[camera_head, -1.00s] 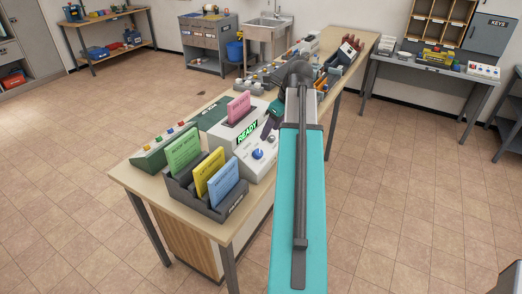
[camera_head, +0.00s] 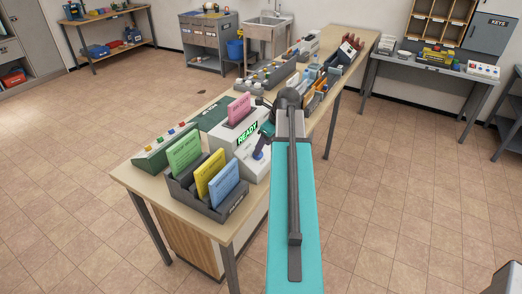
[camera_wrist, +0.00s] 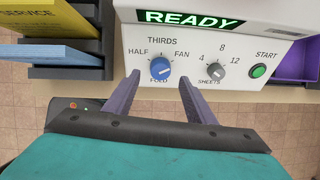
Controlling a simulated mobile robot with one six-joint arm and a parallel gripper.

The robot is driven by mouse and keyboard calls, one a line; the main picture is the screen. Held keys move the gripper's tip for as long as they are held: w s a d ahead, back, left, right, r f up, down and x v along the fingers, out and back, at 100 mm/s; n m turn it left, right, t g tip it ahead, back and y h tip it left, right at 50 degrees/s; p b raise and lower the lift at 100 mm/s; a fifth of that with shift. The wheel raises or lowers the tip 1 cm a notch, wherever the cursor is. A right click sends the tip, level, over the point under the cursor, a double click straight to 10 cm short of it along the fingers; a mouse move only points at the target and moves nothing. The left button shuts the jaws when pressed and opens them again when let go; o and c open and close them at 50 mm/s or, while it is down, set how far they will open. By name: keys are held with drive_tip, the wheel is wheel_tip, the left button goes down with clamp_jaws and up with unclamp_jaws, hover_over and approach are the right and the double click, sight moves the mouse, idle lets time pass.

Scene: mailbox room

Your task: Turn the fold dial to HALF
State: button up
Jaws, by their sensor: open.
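The fold dial (camera_wrist: 160,67) is a round blue knob on the white front panel of the folding machine (camera_head: 229,143). It is marked HALF at left, THIRDS above and FAN at right; its white pointer is too small to read surely. In the wrist view my gripper (camera_wrist: 159,77) is open, with one purple finger at each side of the dial. Whether the tips reach the knob's depth I cannot tell. The display (camera_wrist: 190,19) reads READY. In the head view the dial (camera_head: 258,155) shows just below my gripper.
The grey SHEETS knob (camera_wrist: 216,71) and the green START button (camera_wrist: 259,71) lie right of the fold dial. A dark rack (camera_head: 211,203) with green, yellow and blue cards stands in front of the machine. A pink card (camera_head: 238,109) stands in its top.

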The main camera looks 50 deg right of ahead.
drive_tip(key=shift+p+x, duration=0.55)
drive_tip(key=shift+x, duration=1.85)
drive_tip(key=c, duration=1)
drive_tip(key=shift+c, duration=0.2)
